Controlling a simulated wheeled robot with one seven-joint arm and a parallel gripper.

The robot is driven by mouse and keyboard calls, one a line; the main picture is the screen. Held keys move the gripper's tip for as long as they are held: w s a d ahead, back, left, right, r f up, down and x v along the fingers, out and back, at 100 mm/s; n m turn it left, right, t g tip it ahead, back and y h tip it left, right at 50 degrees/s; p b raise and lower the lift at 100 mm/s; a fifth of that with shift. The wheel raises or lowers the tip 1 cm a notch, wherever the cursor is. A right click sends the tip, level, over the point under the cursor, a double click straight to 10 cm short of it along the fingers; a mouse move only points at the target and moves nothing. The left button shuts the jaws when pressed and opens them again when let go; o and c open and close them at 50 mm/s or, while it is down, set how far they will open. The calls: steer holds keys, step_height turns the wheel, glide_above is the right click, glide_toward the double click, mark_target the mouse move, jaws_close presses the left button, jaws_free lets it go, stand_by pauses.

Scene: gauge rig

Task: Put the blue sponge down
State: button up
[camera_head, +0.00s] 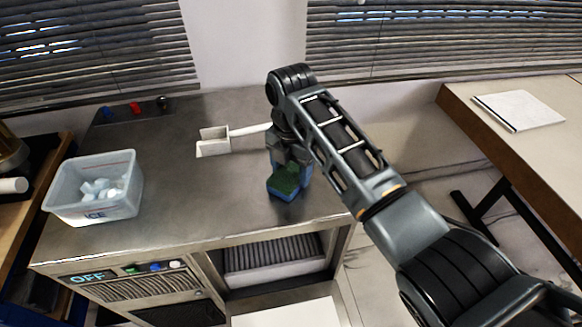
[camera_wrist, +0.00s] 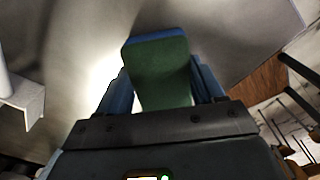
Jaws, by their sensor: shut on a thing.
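The blue sponge (camera_head: 284,187) has a green top face and blue sides. It is at the right part of the metal worktop (camera_head: 190,190), under my gripper (camera_head: 290,168). In the wrist view the sponge (camera_wrist: 158,72) shows its green face, with a blue edge at the far end. My gripper (camera_wrist: 160,92) is shut on it, one blue finger at each side. I cannot tell whether the sponge touches the worktop or is slightly above it.
A clear bin of ice (camera_head: 95,188) stands at the worktop's left. A white scoop-like holder with a handle (camera_head: 213,141) lies behind the sponge. Small blue, red and black items (camera_head: 136,108) sit at the back left. The worktop's middle is clear.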

mark_target(291, 173)
steer(key=shift+f, duration=0.15)
steer(key=o, duration=0.9)
steer(key=shift+o, duration=0.2)
step_height(291, 173, up, 12)
steer(key=shift+r, duration=0.2)
steer(key=shift+f, duration=0.1)
